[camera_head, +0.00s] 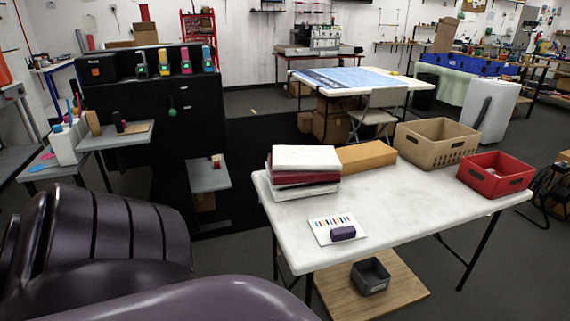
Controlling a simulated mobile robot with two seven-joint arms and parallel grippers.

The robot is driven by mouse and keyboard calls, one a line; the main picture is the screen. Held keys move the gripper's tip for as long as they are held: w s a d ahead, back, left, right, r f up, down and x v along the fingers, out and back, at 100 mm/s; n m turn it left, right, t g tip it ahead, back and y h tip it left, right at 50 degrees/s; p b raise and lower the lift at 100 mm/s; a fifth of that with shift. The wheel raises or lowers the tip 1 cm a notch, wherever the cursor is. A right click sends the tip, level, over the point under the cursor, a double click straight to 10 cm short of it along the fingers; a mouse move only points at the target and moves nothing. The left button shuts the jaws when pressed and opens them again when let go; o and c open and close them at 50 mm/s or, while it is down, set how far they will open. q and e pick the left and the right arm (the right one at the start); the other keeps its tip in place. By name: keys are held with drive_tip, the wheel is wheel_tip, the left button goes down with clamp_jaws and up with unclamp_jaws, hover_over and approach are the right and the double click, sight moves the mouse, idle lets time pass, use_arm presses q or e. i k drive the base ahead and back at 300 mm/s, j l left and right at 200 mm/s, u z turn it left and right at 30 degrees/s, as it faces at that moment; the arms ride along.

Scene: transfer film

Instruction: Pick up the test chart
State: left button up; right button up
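The test chart (322,233) appears to be the white card with a row of coloured bars near the front left part of the white table (400,213). It lies flat. A small dark purple block (343,233) sits on its front right part and covers some of it. Neither of my grippers shows in the head view. Large dark purple parts, seemingly my own body, fill the lower left.
A brown box (366,156), a tan crate (436,142) and a red bin (496,174) line the table's back and right. A grey bin (370,277) sits below. The table's middle is clear.

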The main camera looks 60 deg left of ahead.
sight(340, 228)
drive_tip(key=u, duration=1.4)
